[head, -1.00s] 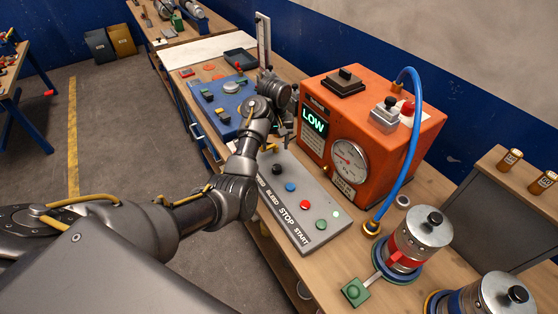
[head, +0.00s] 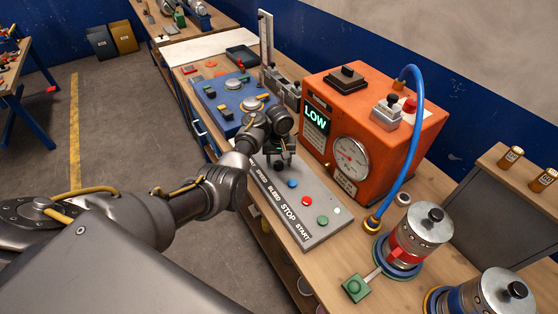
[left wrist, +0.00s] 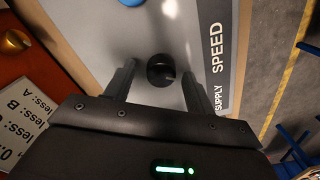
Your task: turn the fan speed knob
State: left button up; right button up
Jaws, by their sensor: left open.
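The fan speed knob (left wrist: 161,70) is a round black knob on the grey control panel (left wrist: 205,20), beside the word SPEED in the left wrist view. My left gripper (left wrist: 158,72) is open, with one finger on each side of the knob in that view. I cannot tell whether the fingers touch it. In the head view, my left gripper (head: 281,162) points down over the far part of the panel (head: 318,238) and hides the knob.
An orange box (head: 375,140) with a LOW display (head: 315,117) and a dial stands close beside the gripper. Blue (head: 292,183), red (head: 306,202) and green (head: 322,220) buttons sit nearer on the panel. A blue panel (head: 222,112) lies beyond.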

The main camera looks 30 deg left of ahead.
jog(key=shift+w, duration=0.1)
pick_arm(q)
jog(key=shift+c, duration=1)
jog(key=c, duration=0.8)
pick_arm(e)
jog(key=shift+w, duration=0.25)
